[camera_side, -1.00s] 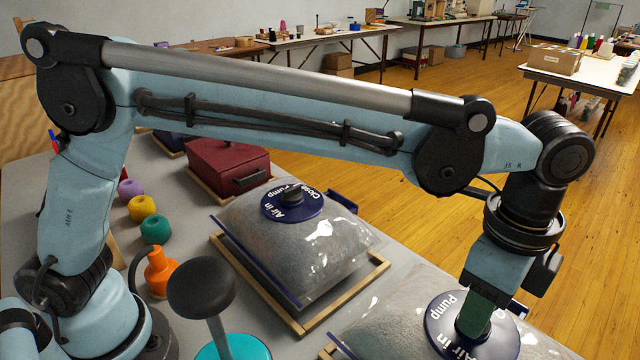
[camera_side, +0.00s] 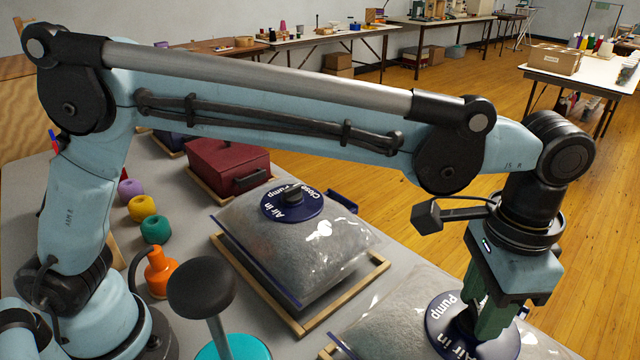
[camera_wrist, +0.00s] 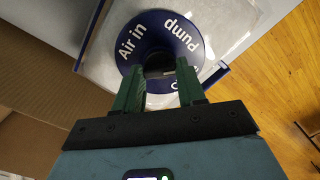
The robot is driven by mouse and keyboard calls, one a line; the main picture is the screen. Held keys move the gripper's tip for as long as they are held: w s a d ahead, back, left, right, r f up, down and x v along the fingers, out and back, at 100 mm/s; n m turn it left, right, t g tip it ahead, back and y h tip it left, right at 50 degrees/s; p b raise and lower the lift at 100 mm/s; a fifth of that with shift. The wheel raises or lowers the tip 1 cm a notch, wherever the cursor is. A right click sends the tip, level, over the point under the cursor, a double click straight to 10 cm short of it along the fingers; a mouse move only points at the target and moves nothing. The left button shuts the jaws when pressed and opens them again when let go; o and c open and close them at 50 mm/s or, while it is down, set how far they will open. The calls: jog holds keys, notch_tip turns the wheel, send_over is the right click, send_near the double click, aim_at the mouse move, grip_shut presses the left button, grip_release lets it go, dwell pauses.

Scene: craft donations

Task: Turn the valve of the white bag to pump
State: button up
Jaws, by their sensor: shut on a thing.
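The pale clear bag (camera_side: 390,318) lies at the lower right of the side view, partly cut off. Its round dark blue valve plate (camera_side: 437,325) bears white words; "Pump" and "Air in" are readable there. The plate also shows in the wrist view (camera_wrist: 148,20), with a third word mostly covered by a finger. My gripper (camera_side: 478,326) points down over the plate's middle. In the wrist view its green fingers (camera_wrist: 158,76) are shut on the dark valve knob (camera_wrist: 154,62). Which word the knob points to cannot be told.
A second grey-filled bag (camera_side: 290,255) with a similar valve lies in a wooden frame (camera_side: 350,289) behind. A hand pump (camera_side: 202,288), an orange bottle (camera_side: 161,272), yarn balls (camera_side: 142,208) and a dark red box (camera_side: 225,165) stand on the grey table.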

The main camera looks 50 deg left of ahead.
jog(key=n, duration=0.4)
jog(key=shift+n, duration=2.1)
jog(key=o, duration=1.1)
notch_tip(320, 180, up, 12)
jog(key=shift+r, duration=0.1)
